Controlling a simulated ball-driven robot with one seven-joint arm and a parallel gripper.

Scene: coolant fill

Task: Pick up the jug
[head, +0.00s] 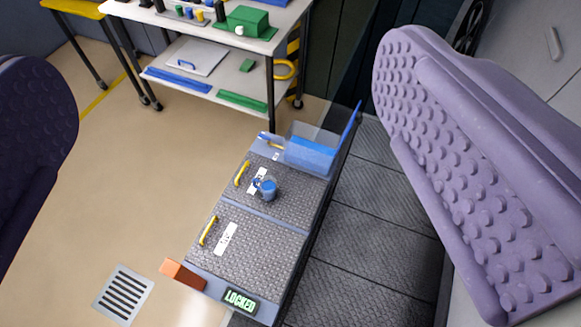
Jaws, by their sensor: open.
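A small blue jug (269,189) with a handle on its left side stands on a dark textured locker top, near the middle of the view. It looks upright. My gripper (225,95) is open and empty. Its dark purple left finger is at the left edge, and its studded lilac right finger fills the right side. The jug is seen between the two fingers, well beyond them and not touching either. Nothing hides the jug.
The locker has yellow handles (209,231), a lit LOCKER sign (239,300) and a clear-and-blue bin (310,154) at its far end. An orange block (183,274) is at its near corner. A white shelf table (207,85) stands behind. Floor to the left is clear around a drain grate (123,295).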

